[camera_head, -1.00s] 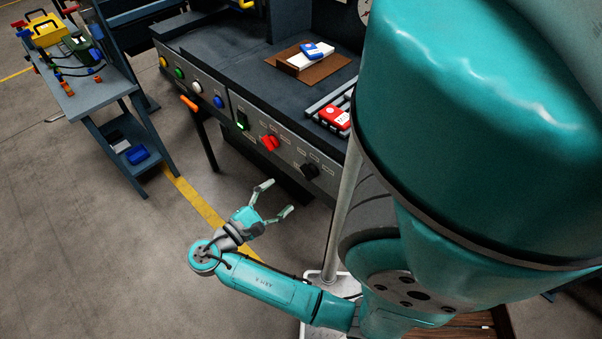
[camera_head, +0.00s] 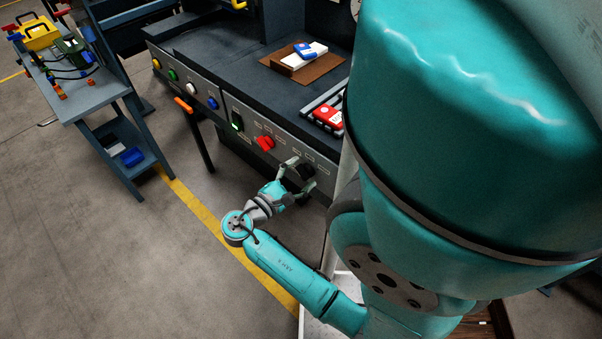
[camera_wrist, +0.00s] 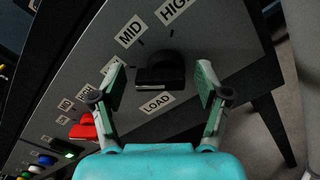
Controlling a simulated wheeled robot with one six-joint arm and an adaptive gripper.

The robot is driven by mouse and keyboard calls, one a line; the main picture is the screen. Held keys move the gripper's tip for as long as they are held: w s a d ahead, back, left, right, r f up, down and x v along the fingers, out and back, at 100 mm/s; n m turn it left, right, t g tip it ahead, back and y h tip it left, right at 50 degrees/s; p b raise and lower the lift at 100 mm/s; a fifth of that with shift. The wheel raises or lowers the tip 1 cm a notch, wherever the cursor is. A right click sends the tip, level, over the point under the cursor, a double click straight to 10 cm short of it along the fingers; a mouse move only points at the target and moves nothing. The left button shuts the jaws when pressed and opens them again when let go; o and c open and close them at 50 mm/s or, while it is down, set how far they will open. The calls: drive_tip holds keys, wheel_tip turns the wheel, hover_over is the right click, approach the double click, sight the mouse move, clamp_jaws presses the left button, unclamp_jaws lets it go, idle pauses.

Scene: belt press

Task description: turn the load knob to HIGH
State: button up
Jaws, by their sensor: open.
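The load knob is a black knob (camera_wrist: 160,76) on the grey front panel, with a LOAD label (camera_wrist: 157,103) by it in the wrist view. MID (camera_wrist: 130,32) and HIGH (camera_wrist: 174,10) labels lie on its far side; a further label is partly hidden by the left finger. My gripper (camera_wrist: 162,85) is open, its two fingers on either side of the knob with gaps showing; I cannot tell how deep they reach. In the head view my gripper (camera_head: 300,174) is at the panel's right part, and the dark knob (camera_head: 305,171) shows between the fingers.
A red knob (camera_head: 264,143) with its own labels sits left of the load knob. A green-lit switch (camera_head: 237,122) and several coloured buttons lie further left. An orange-handled lever (camera_head: 184,105) juts out before the panel. A side table (camera_head: 105,92) stands at left; floor between is clear.

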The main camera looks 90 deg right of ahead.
drive_tip(key=shift+s+d, duration=0.1)
drive_tip(key=c, duration=1.1)
drive_tip(key=m, duration=0.4)
drive_tip(key=shift+r+m, duration=0.1)
drive_tip(key=shift+m, duration=0.2)
drive_tip(key=m, duration=0.5)
drive_tip(key=shift+s+a+m, duration=0.15)
drive_tip(key=shift+a+m, duration=0.05)
drive_tip(key=shift+m, duration=0.1)
drive_tip(key=m, duration=0.5)
drive_tip(key=shift+s, duration=0.1)
drive_tip(key=m, duration=0.4)
drive_tip(key=shift+a+f+m, duration=0.1)
drive_tip(key=shift+f+m, duration=0.15)
drive_tip(key=shift+m, duration=0.05)
drive_tip(key=shift+s+m, duration=0.1)
drive_tip(key=shift+m, duration=0.2)
